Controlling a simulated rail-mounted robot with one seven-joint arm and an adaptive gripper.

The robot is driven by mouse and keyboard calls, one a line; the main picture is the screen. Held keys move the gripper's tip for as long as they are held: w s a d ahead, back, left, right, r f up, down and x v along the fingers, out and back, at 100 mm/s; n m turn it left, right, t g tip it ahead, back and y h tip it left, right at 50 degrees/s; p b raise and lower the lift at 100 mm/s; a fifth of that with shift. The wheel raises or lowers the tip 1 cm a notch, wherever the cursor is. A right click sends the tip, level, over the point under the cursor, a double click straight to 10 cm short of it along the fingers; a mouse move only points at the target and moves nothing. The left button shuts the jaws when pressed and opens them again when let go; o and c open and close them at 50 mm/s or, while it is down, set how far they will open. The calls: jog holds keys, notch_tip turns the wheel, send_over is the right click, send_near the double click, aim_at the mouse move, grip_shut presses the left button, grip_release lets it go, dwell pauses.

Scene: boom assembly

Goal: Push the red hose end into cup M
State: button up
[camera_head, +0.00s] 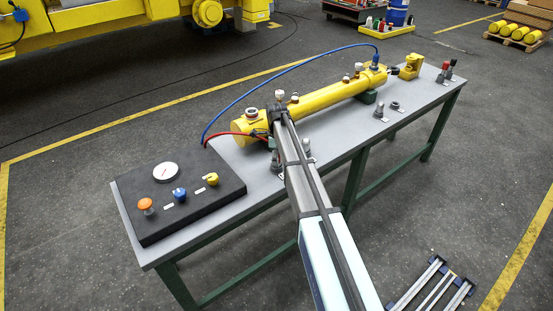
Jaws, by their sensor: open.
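The red hose (228,135) leaves the back edge of the black panel and runs right to the near-left end of the yellow cylinder (325,96). Its end is lost in the dark parts beside my gripper (275,118). My gripper is at that end of the cylinder, largely hidden by my own arm. The jaws are open, but the gap between the fingers is too small to make out. Several light-topped fittings stand along the cylinder, including a ringed one (251,112) on its left end. No letter M is readable, so I cannot tell which is cup M.
The blue hose (275,74) arches over the cylinder to a blue fitting (375,62) at its far end. A black panel (212,206) with a gauge and coloured knobs covers the left of the grey bench (270,183).

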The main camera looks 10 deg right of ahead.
notch_tip(320, 180, up, 11)
jog(key=shift+r, duration=0.2)
dwell(0.6)
